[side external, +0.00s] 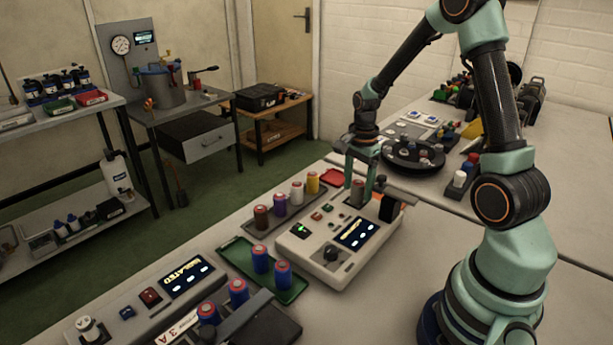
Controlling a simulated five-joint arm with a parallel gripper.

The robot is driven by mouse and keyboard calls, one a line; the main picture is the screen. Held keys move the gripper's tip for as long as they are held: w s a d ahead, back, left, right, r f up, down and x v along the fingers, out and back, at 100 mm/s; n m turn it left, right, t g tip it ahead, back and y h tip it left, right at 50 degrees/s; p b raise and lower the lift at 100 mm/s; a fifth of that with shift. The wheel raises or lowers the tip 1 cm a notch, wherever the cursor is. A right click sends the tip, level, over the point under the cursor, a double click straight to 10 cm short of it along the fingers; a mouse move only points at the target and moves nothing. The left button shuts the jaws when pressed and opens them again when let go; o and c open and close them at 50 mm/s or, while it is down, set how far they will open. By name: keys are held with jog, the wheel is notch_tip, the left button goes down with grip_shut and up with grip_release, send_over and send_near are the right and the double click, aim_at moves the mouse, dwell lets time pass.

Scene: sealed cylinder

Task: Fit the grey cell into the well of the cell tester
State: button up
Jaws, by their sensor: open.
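The cell tester (310,253) is a pale box on the bench, with a lit display (359,234), a dark knob and a green light. The grey cell (357,192), with a reddish top, stands upright at the tester's back part. My gripper (359,181) points down over it, its two green fingers open and one on each side of the cell. I cannot tell whether the fingers touch it. The well is hidden by the cell and fingers, so I cannot tell how deep the cell sits.
A dark tray left of the tester holds brown (261,217), purple (280,204), white (297,193) and yellow (312,183) cells. A green tray (235,250) holds blue cells (283,274). A black round turntable (391,159) stands behind the tester. A second console (150,299) is front left.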

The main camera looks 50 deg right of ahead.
aim_at(358, 182)
jog(key=shift+r, duration=0.1)
notch_tip(358, 182, up, 12)
jog(key=s+a+r+n+t, duration=0.2)
jog(key=s+a+r+n, duration=0.1)
jog(key=a+n, duration=0.5)
jog(key=s+a+r+n+t, duration=0.3)
jog(key=a+n, duration=0.6)
jog(key=n, duration=0.3)
jog(key=shift+s+a+r+t, duration=0.25)
jog(key=shift+a+r+t, duration=0.05)
